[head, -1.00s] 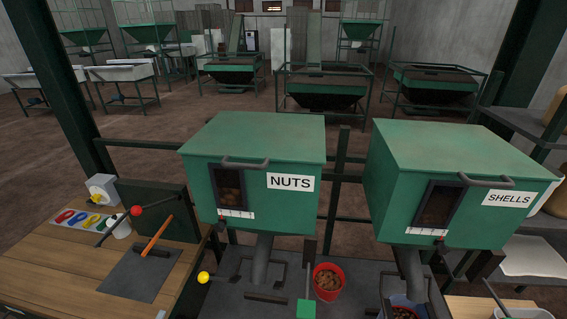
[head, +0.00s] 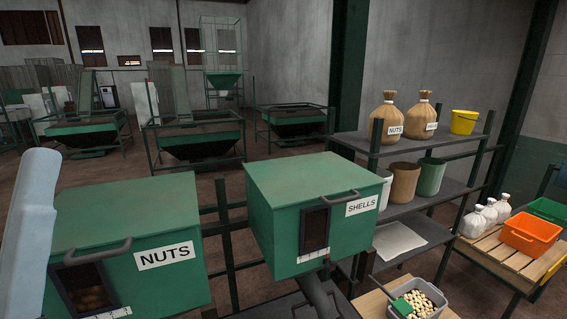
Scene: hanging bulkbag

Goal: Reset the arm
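A pale blue-grey link of my own arm (head: 28,235) stands upright at the left edge of the head view, in front of the green NUTS hopper. It comes in from the left. No gripper shows on it; its end is out of frame or hidden. My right arm does not show. The green NUTS hopper (head: 130,220) is at lower left, with brown nuts behind its small window. The green SHELLS hopper (head: 300,190) is in the middle, tilted chute below it.
A dark shelf (head: 410,212) at right holds two tied brown sacks (head: 386,118), a yellow bucket (head: 464,122) and several bins. A grey tub (head: 438,290) with pale nuts and a green scoop (head: 402,306) is at lower right. An orange crate (head: 530,233) sits on a wooden table.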

